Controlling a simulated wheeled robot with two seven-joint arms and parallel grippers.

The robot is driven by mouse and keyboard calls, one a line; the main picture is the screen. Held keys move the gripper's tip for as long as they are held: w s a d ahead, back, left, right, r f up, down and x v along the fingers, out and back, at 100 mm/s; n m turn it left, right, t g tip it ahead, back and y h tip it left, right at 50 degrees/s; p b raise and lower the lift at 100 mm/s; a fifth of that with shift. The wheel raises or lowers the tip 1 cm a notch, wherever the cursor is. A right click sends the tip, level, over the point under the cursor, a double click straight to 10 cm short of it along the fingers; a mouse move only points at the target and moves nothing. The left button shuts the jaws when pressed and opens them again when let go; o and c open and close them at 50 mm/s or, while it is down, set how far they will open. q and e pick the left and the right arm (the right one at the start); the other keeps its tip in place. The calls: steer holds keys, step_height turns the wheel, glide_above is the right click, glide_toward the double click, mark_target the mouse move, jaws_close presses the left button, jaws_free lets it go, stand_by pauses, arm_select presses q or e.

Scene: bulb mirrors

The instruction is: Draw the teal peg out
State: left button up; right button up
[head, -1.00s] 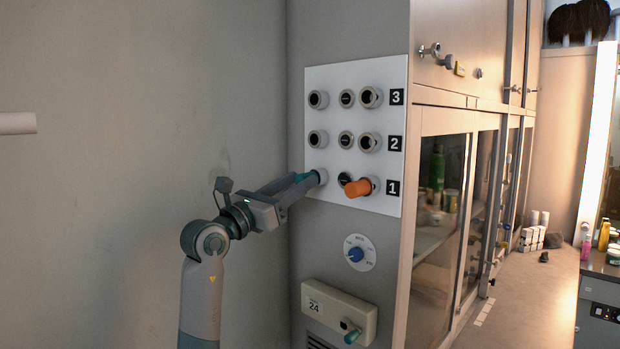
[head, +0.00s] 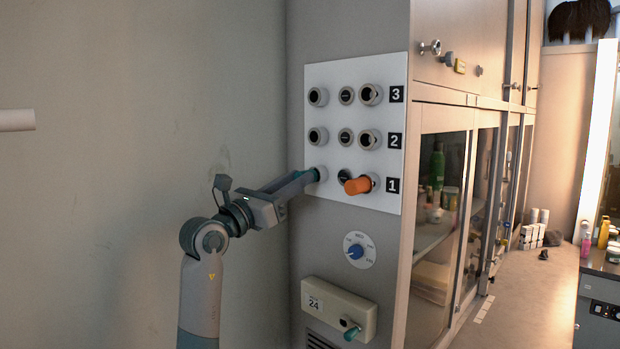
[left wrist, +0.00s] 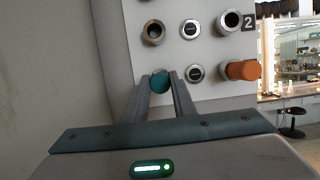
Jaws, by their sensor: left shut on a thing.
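The teal peg (left wrist: 160,82) is at the left socket of row 1 on the white panel (head: 333,80). In the left wrist view it sits between the two fingers of my left gripper (left wrist: 163,84), which is shut on it. In the head view the fingers (head: 308,177) reach the row 1 left socket (head: 321,174) and hide most of the peg. I cannot tell how deep the peg sits. My right gripper is not in view.
An orange peg (head: 358,185) sticks out of the right socket of row 1, close to my left fingers. The other sockets in rows 2 and 3 look empty. A blue dial (head: 356,252) and a box marked 24 (head: 338,308) with a small teal-tipped handle (head: 352,333) are below.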

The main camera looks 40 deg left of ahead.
arm_select(q)
steer(key=shift+s, duration=0.25)
steer(key=s+b, duration=0.2)
steer(key=s, duration=0.7)
steer(key=shift+s+a, duration=0.35)
steer(key=shift+a, duration=0.1)
stand_by(0.7)
steer(key=shift+r, duration=0.15)
